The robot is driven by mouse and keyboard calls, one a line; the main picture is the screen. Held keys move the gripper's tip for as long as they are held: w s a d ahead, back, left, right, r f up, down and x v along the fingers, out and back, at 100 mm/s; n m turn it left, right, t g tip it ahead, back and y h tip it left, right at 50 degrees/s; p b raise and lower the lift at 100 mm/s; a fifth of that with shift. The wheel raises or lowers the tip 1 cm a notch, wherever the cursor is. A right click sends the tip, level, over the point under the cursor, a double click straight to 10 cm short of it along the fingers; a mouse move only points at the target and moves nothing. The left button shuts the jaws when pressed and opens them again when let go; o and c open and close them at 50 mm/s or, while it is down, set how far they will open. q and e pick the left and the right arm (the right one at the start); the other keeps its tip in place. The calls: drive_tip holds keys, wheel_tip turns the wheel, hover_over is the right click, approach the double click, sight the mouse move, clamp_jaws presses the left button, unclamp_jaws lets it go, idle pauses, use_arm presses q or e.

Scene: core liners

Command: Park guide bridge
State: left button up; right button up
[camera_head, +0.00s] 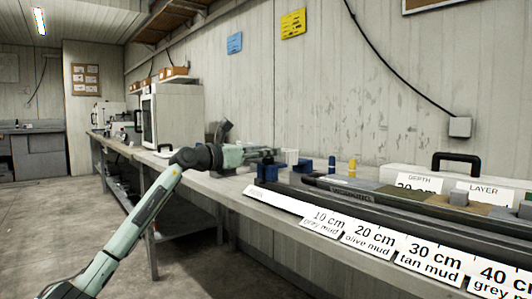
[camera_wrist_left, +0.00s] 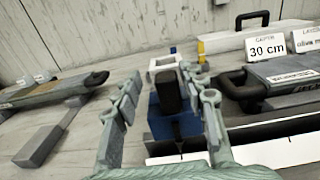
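A piece with a blue base, a black upright grip and a white squared frame, which looks like the guide bridge (camera_wrist_left: 168,95), stands between my left fingers in the left wrist view. My left gripper (camera_wrist_left: 168,103) is open. Its fingers are on either side of the black grip with visible gaps; I cannot tell whether either touches. A white part (camera_head: 291,156) shows by the fingertips. My right gripper is not in view.
Dark core rails (camera_head: 400,215) with depth labels (camera_head: 375,238) run along the bench to the right. A blue post (camera_head: 332,165) and a yellow post (camera_head: 352,167) stand behind. A white case (camera_head: 455,180) with a black handle is at the back. Bench (camera_head: 215,185) is clearer to the left.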

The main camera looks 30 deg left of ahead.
use_arm(q)
drive_tip(key=shift+d, duration=0.1)
drive_tip(key=v, duration=1.2)
idle(0.4)
